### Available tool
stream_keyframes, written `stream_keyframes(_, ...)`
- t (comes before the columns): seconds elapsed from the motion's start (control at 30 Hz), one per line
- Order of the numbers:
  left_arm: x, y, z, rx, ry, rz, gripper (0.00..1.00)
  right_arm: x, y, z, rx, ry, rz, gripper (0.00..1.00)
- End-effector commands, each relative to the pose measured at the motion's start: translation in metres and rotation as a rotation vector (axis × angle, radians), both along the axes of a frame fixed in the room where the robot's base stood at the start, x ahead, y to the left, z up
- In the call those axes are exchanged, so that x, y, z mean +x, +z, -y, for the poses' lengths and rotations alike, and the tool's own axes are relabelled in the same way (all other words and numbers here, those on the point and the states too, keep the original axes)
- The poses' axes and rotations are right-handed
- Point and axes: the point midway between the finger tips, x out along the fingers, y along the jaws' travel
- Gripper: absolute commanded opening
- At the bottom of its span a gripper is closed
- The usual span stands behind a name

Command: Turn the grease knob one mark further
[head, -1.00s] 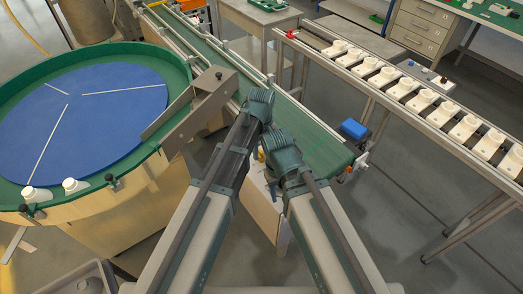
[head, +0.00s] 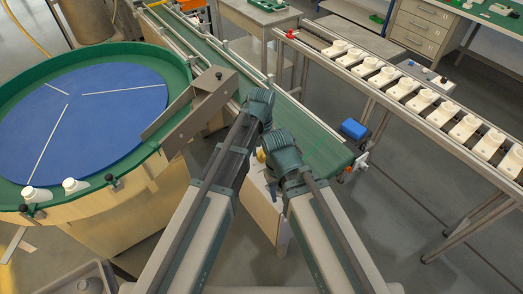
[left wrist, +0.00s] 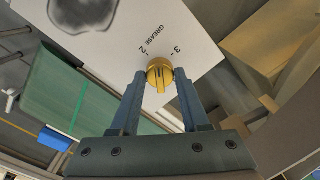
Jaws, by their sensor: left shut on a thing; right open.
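The yellow grease knob (left wrist: 159,74) sits on a white panel (left wrist: 190,22) marked GREASE, with the figures 2 and 3 beside it. My left gripper (left wrist: 159,76) is shut on the knob, one finger on each side. I cannot tell which mark the knob points to. In the head view, a bit of yellow (head: 261,155) shows between my wrists, above the white box (head: 262,205). My left gripper (head: 262,108) is mostly hidden behind its own wrist there. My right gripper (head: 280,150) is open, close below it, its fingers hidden.
A green conveyor (head: 315,140) runs just behind my grippers, with a blue block (head: 353,129) near its end. The round feeder bowl (head: 150,135) with a blue disc stands to the left. A rack of white parts (head: 425,100) stands to the right.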

Motion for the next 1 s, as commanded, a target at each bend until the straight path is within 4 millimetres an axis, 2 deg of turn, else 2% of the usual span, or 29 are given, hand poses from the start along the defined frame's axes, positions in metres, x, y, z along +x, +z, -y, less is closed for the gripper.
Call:
stream_keyframes(0.6, -0.0004, -0.0001, 0.0000, 0.000, -0.568, -0.001, 0.00, 0.0000, -0.0001, 0.0000, 0.000, 0.000, 0.000, 0.50)
stream_keyframes(1.0, -0.0004, -0.0001, -0.0001, 0.000, -0.811, -0.001, 0.00, 0.0000, -0.0001, 0.0000, 0.000, 0.000, 0.000, 0.50)
